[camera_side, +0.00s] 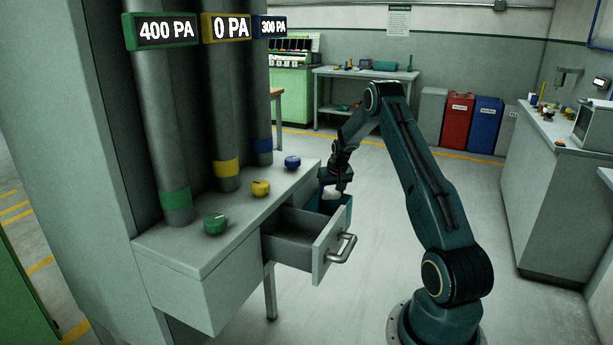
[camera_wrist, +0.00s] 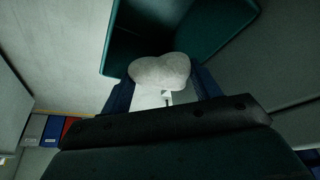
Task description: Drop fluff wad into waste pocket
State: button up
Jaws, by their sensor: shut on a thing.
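The fluff wad (camera_wrist: 160,72) is a pale, soft, two-lobed lump. My gripper (camera_wrist: 163,92) is shut on it; in the side view my gripper (camera_side: 334,186) points down with the wad (camera_side: 331,193) at its tips. A dark teal open-topped bin (camera_wrist: 122,45), which looks like the waste pocket, lies just past the wad in the wrist view. In the side view the teal pocket (camera_side: 346,214) hangs at the bench's right end behind the open drawer, below my gripper. The wad appears over or close to its opening; the exact height gap cannot be told.
A grey drawer (camera_side: 322,250) with a bar handle stands open next to the pocket. Green (camera_side: 215,224), yellow (camera_side: 260,187) and blue (camera_side: 292,162) knobs sit on the bench top (camera_side: 190,243). Tubes labelled 400 PA, 0 PA and 300 PA rise behind.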

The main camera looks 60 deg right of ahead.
jog(key=shift+f, duration=0.15)
jog(key=o, duration=1)
jog(key=shift+o, duration=0.2)
jog(key=v, duration=1.3)
jog(key=shift+r, duration=0.4)
jog(key=shift+s+a, duration=0.1)
